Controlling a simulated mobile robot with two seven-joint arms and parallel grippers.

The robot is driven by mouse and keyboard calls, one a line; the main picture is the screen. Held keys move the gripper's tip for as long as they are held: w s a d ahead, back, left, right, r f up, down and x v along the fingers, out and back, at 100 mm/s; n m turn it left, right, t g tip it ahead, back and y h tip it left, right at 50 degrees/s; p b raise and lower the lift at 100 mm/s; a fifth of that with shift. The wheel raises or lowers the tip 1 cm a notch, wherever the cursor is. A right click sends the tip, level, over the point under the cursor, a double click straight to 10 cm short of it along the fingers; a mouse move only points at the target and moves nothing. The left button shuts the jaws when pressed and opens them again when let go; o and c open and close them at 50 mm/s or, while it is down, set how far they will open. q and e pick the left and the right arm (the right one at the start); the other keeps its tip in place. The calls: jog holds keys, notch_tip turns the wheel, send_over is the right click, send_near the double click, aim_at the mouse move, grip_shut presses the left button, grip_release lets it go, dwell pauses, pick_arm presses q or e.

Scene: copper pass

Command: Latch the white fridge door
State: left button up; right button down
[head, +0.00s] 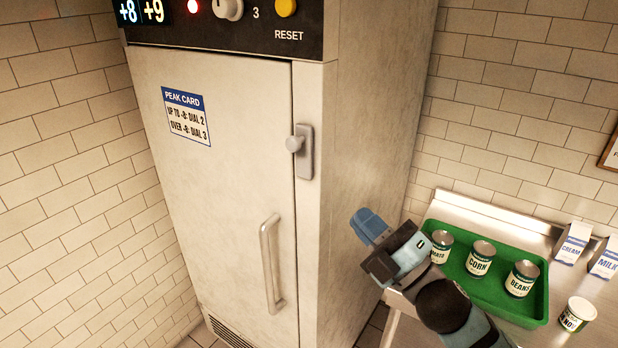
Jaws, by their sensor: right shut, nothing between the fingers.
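The white fridge door (215,180) appears flush with its frame, with a dark seam down its right edge. A vertical metal handle (270,265) is on its lower right. The latch (302,151), a grey plate with a round knob, sits at the door's right edge on the fridge's front. From this angle I cannot tell if the latch is engaged. My right gripper (367,224) is shut and empty, in front of the fridge's right side, below and right of the latch and apart from it. My left gripper is not in view.
A green tray (470,295) with several cans stands on a metal counter (480,212) at right, close to my right arm. Cream (573,243) and milk (604,258) cartons and a white tub (577,314) stand beside it. A tiled wall is close on the left.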

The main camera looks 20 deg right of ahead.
jog(key=shift+s+r+y, duration=0.1)
jog(key=shift+r+y, duration=0.15)
jog(key=shift+y, duration=0.05)
jog(key=shift+n, duration=0.3)
jog(key=p, duration=0.5)
send_near(298, 149)
jog(key=x, duration=0.6)
jog(key=shift+w+a+r, duration=0.15)
jog(key=shift+w+r, duration=0.05)
jog(key=shift+r, duration=0.1)
jog(key=shift+w+a, duration=0.2)
jog(key=shift+w, duration=0.2)
